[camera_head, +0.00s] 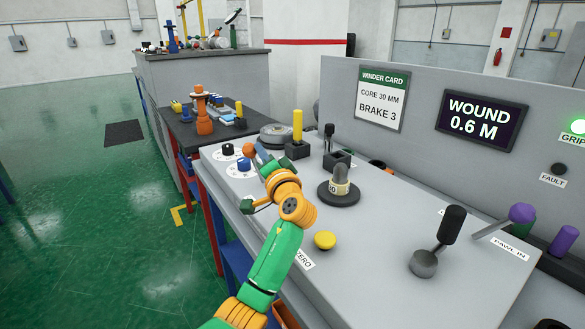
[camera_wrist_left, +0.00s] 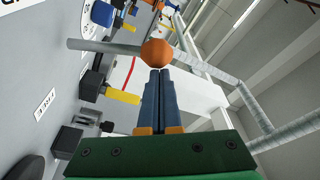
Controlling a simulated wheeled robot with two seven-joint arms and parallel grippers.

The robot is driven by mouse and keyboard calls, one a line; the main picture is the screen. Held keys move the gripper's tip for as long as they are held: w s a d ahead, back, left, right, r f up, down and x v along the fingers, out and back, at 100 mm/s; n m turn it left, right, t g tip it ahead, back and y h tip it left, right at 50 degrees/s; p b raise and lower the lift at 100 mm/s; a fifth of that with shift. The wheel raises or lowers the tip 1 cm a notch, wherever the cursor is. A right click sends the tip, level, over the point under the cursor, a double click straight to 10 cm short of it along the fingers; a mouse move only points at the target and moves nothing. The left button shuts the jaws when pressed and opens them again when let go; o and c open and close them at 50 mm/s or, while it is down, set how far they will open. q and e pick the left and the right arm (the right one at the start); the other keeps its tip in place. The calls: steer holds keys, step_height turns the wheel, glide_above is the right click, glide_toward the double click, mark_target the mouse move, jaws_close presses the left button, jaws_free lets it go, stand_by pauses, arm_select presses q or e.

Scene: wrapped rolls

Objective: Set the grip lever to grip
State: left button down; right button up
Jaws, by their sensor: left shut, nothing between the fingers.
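A lever with a grey rod and an orange ball (camera_head: 250,150) stands at the far left end of the grey console. I cannot read a label that marks it as the grip lever. My left gripper (camera_head: 261,154) is right beside this ball, its blue fingers shut and empty. In the left wrist view, the fingertips (camera_wrist_left: 160,72) point at the orange ball (camera_wrist_left: 157,53) and touch it or nearly do; the rod (camera_wrist_left: 105,46) runs left from it. A green lamp (camera_head: 578,126) labelled GRIP is lit on the back panel. My right gripper is not in view.
Close by stand a yellow-handled lever (camera_head: 297,125), a black-handled lever (camera_head: 328,132), black and blue dials (camera_head: 244,165) and a grey disc (camera_head: 276,134). A dark round base with a core (camera_head: 340,183), a yellow button (camera_head: 325,240) and a purple-knobbed lever (camera_head: 521,213) lie further right.

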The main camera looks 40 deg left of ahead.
arm_select(q)
steer(key=shift+s+a+f+n+b, duration=0.2)
steer(key=shift+s+n+b, duration=0.3)
steer(key=shift+n+b, duration=0.1)
steer(key=shift+s+a+f+n+b, duration=0.15)
steer(key=shift+s+a+n+b, duration=0.05)
steer(key=shift+s+n+b, duration=0.3)
steer(key=shift+f, duration=0.1)
